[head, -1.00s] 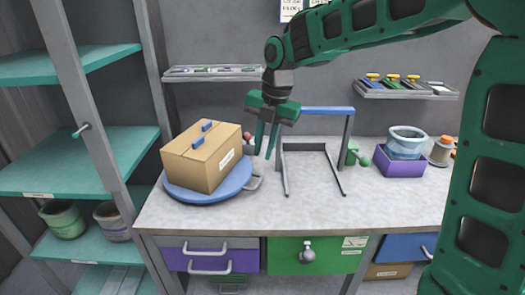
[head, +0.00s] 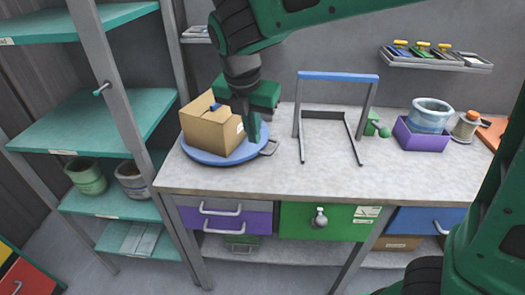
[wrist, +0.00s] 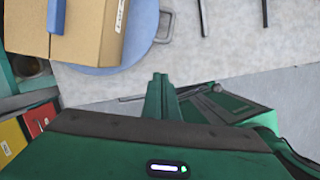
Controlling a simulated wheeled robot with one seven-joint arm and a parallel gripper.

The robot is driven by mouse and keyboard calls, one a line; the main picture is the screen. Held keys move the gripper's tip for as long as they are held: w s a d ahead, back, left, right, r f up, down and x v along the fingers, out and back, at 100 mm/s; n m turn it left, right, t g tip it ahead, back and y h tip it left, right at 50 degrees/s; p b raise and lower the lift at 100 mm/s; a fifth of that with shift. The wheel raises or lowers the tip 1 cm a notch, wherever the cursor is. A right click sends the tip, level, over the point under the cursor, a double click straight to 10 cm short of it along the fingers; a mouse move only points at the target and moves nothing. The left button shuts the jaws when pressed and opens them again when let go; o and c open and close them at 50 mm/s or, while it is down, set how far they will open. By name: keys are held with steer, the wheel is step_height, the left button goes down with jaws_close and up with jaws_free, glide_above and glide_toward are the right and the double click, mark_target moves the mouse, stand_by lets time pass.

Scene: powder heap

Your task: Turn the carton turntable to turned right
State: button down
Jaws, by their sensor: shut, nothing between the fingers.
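The carton turntable is a round blue disc (head: 212,158) at the left end of the workbench, with a grey loop handle (head: 270,147) on its right side. A brown carton (head: 208,130) with blue clips on top sits on it. My gripper (head: 253,138) is shut and empty. In the head view it overlaps the right side of the carton and disc, close to the handle. In the wrist view my shut fingers (wrist: 160,78) appear below the handle (wrist: 163,26) and apart from it in the picture. The carton (wrist: 75,30) and disc rim (wrist: 125,55) show there at upper left.
A blue-topped frame (head: 338,77) stands on the bench right of the turntable. A purple box (head: 421,143) with a bowl stands farther right. A teal shelf unit (head: 90,130) stands left of the bench. The bench front between is clear.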

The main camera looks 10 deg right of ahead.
steer(key=x, duration=1)
steer(key=shift+s, duration=0.2)
steer(key=shift+w+d+f, duration=0.1)
steer(key=shift+w+d, duration=0.15)
steer(key=shift+w, duration=0.25)
steer(key=shift+w+d+f, duration=0.1)
steer(key=shift+w+d, duration=0.2)
steer(key=shift+w, duration=0.25)
steer(key=shift+w+d+f, duration=0.15)
steer(key=shift+w+d, duration=0.15)
steer(key=shift+w, duration=0.35)
steer(key=shift+a, duration=0.1)
